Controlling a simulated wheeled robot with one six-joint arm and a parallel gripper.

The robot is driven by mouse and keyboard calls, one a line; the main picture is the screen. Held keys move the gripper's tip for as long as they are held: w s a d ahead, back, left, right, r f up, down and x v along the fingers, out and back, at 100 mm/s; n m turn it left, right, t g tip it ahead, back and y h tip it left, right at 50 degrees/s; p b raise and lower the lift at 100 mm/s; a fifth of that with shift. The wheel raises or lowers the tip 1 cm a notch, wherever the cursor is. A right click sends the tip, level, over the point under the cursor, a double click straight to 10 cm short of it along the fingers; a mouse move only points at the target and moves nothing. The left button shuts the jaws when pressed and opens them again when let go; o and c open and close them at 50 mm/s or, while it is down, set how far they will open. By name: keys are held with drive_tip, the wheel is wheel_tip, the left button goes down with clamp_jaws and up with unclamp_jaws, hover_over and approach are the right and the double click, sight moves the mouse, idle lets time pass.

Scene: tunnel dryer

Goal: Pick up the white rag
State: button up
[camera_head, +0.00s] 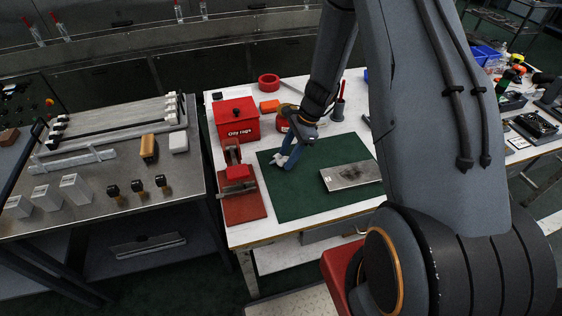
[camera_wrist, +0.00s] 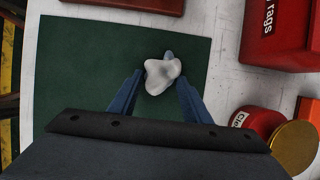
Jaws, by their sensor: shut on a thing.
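The white rag (camera_wrist: 160,75) is a small crumpled lump in the wrist view, between the tips of the blue fingers of my gripper (camera_wrist: 157,82). In the head view the rag (camera_head: 280,160) shows as a small white patch at the fingertips of my gripper (camera_head: 283,161), over the left part of the green mat (camera_head: 305,203). The gripper is shut on the rag. I cannot tell whether the rag still touches the mat.
A red oily-rags box (camera_head: 237,120) stands behind, left of the mat. A red vise (camera_head: 238,180) stands left of the mat. A metal plate (camera_head: 351,175) lies on the mat's right part. A red can (camera_wrist: 258,122) is close to the gripper. The mat's front is clear.

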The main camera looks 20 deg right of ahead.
sight(287, 157)
drive_tip(key=shift+r, duration=0.1)
wheel_tip(287, 157, up, 10)
drive_tip(key=b, duration=0.2)
drive_tip(key=shift+b, duration=0.3)
idle(0.4)
drive_tip(key=o, duration=0.4)
drive_tip(key=shift+c, duration=1.1)
drive_tip(key=shift+a, duration=0.1)
